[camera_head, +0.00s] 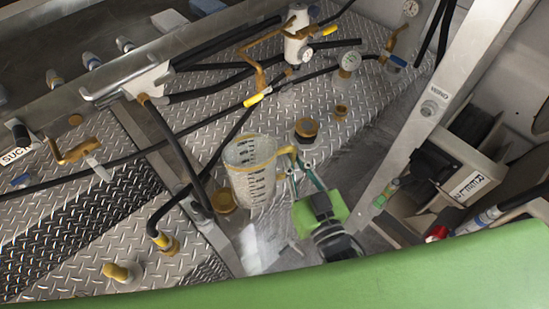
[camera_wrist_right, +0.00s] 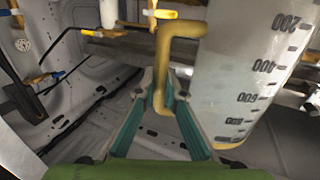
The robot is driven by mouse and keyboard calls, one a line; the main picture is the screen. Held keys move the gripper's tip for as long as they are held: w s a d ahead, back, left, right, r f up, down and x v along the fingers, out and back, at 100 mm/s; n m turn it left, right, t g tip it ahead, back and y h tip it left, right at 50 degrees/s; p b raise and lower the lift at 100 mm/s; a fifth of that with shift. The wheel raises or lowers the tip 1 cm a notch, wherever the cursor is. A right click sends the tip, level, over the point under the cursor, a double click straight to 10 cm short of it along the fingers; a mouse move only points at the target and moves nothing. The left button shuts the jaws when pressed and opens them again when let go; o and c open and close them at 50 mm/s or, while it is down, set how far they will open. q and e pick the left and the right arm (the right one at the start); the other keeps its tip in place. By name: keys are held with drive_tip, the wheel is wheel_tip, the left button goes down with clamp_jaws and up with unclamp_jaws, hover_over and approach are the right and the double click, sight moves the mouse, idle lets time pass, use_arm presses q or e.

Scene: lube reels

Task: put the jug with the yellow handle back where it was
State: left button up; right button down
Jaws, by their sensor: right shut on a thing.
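The clear measuring jug (camera_head: 252,178), with dark graduation marks and a yellow rim, is near the middle of the head view. Its yellow handle (camera_head: 286,151) points right. My right gripper (camera_head: 299,162), with green fingers, is shut on the handle. In the right wrist view the jug (camera_wrist_right: 245,75) fills the right side, and its yellow handle (camera_wrist_right: 162,60) passes between the fingertips (camera_wrist_right: 158,88). Whether the jug's base touches anything is hard to tell. The left gripper is not in view.
A diamond-plate metal deck (camera_head: 95,240) carries black hoses, brass fittings (camera_head: 122,272) and a pressure gauge (camera_head: 349,60).

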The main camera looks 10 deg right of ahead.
use_arm(q)
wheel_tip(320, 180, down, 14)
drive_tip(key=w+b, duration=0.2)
drive_tip(key=b, duration=1.2)
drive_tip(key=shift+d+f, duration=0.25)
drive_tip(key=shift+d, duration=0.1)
use_arm(e)
drive_tip(key=w+d+f, duration=0.4)
drive_tip(key=w+f, duration=0.9)
drive_tip(key=shift+w, duration=0.2)
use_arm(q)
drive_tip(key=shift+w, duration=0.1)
use_arm(e)
drive_tip(key=shift+r, duration=0.1)
